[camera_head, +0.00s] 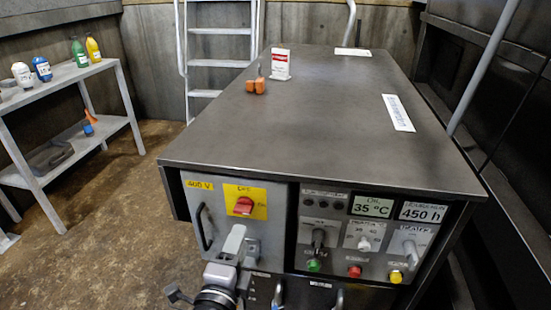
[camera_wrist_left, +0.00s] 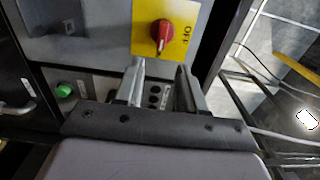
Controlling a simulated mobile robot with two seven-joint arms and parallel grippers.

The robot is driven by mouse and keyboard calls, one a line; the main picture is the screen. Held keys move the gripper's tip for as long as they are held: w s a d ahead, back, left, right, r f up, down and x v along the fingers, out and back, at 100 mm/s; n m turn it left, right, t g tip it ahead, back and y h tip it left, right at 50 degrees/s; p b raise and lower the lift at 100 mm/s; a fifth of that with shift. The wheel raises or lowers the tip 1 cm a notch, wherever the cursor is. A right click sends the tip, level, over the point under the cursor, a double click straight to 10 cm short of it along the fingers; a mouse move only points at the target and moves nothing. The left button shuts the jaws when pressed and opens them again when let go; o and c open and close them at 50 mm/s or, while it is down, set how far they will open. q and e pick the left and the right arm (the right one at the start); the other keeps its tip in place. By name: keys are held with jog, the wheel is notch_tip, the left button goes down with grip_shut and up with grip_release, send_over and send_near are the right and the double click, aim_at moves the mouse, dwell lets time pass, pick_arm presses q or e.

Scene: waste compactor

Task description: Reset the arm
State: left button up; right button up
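My left gripper (camera_head: 234,242) is in front of the compactor's control cabinet, just below a red rotary switch (camera_head: 243,205) on a yellow plate. In the left wrist view its two fingers (camera_wrist_left: 160,82) stand apart with nothing between them, so it is open. The red switch (camera_wrist_left: 161,32) is beyond the fingertips there, and the gripper does not touch it. The plate carries the word OFF in the wrist view. My right gripper is in neither view.
The control panel has green (camera_head: 313,265), red (camera_head: 354,271) and yellow (camera_head: 397,276) buttons. A dark handle (camera_head: 204,228) sits left of the switch. Orange earmuffs (camera_head: 256,86) lie on the cabinet top (camera_head: 300,130). A shelf (camera_head: 100,66) with bottles stands left, with open floor between.

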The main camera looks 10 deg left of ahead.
pick_arm(q)
jog(key=s+a+f+n+g+h, duration=0.1)
jog(key=s+a+f+n+g, duration=0.25)
jog(key=s+f+n, duration=0.45)
jog(key=s+a+f+n+g+h, duration=0.15)
jog(key=s+f+n+g, duration=0.25)
jog(key=s+f+n, duration=0.45)
notch_tip(320, 180, up, 12)
jog(key=a+p, duration=0.1)
jog(key=p, duration=1.2)
jog(key=shift+s+a+f+y+p, duration=0.15)
jog(key=shift+s+f+y+p, duration=0.1)
jog(key=shift+y+p, duration=0.15)
